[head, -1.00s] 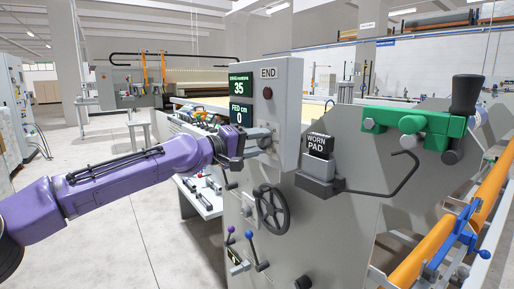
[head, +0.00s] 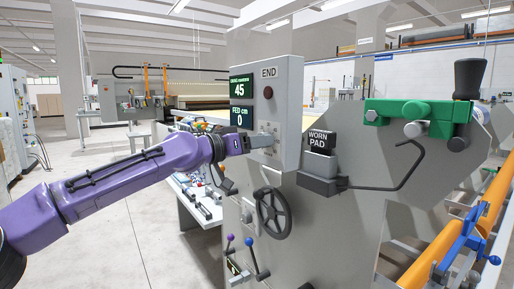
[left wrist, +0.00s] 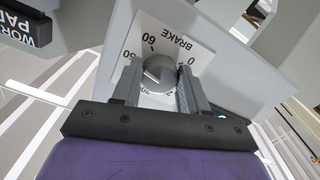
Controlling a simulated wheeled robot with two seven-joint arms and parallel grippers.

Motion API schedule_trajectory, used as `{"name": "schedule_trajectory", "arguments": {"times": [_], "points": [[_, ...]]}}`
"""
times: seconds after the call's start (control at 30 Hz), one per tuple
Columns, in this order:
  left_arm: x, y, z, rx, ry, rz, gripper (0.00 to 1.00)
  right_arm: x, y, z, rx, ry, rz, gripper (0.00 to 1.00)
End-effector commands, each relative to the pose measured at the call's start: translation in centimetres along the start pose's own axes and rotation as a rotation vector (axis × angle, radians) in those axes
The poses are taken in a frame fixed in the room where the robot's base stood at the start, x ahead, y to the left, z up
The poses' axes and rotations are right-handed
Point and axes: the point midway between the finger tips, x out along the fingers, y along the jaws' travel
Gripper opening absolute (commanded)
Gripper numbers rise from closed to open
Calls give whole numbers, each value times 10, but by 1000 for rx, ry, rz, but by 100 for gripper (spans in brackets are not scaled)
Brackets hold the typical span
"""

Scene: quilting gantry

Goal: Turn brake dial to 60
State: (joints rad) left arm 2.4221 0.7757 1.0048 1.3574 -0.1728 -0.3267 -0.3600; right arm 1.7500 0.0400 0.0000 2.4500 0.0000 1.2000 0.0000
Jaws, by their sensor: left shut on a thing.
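The brake dial (left wrist: 158,72) is a round grey knob on a white scale plate (left wrist: 178,38) marked BRAKE, with 60 and 0 among its numbers. My left gripper (left wrist: 157,85) is shut on the dial, one finger on each side; the fingers hide part of the scale. In the head view my left gripper (head: 252,141) reaches the side of the grey control box (head: 285,110), and the dial is mostly hidden there. The upper display (head: 241,88) reads 45. My right gripper is not in view.
A second display (head: 240,117) reads FED cm 0. A black handwheel (head: 272,213) and levers with purple and blue knobs (head: 250,242) sit below my left arm. A WORN PAD box (head: 320,152) and bent black rod (head: 400,180) are to the right.

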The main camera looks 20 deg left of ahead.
Motion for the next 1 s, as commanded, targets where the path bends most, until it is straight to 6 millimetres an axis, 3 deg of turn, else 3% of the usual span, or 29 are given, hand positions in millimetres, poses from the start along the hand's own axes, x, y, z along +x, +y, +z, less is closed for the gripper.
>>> {"name": "schedule_trajectory", "arguments": {"times": [0.5, 1.0], "points": [[-1, -3, -2, 425, 5, -3, 13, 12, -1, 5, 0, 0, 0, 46], [-1, -4, -3, 583, 4, -4, 13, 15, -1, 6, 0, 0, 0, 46]]}}
